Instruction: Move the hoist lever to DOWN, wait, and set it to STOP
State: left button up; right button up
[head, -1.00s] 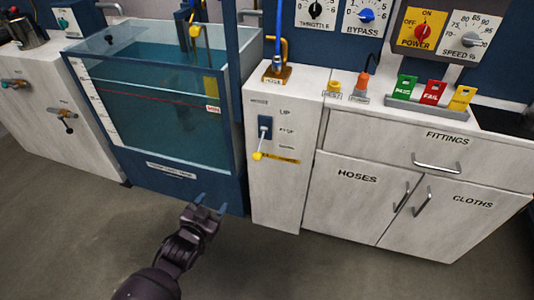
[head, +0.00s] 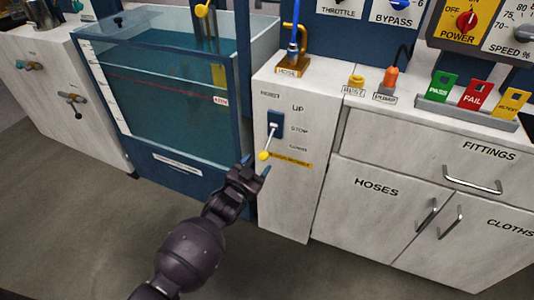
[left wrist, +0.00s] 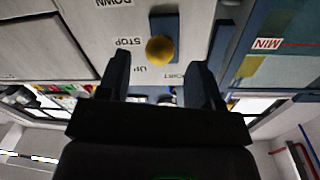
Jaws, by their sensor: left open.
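The hoist lever (head: 270,139) comes out of a blue plate (head: 276,123) on the front of a white cabinet and ends in a yellow knob (head: 263,155). Labels UP, STOP and DOWN run down beside it. In the left wrist view, turned upside down, the knob (left wrist: 160,49) is about level with STOP; its exact setting is hard to tell. My left gripper (head: 256,165) is open and empty, just below the knob in the head view. In the wrist view the knob appears between the fingers, with no clear contact. My right gripper is not in view.
A water tank (head: 170,85) stands left of the lever cabinet. Drawers and doors (head: 400,190) with handles are to the right. Green, red and yellow tags (head: 474,95) stand on the counter. The floor in front (head: 330,265) is clear.

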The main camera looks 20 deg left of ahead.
aim_at(263, 157)
pick_arm(q)
jog(key=w, duration=0.3)
jog(key=w+b, duration=0.1)
jog(key=shift+w+d+f, duration=0.25)
jog(key=shift+w+d+r, duration=0.1)
jog(key=shift+w+r, duration=0.1)
jog(key=shift+w, duration=0.65)
jog(key=shift+c, duration=0.2)
grip_shut()
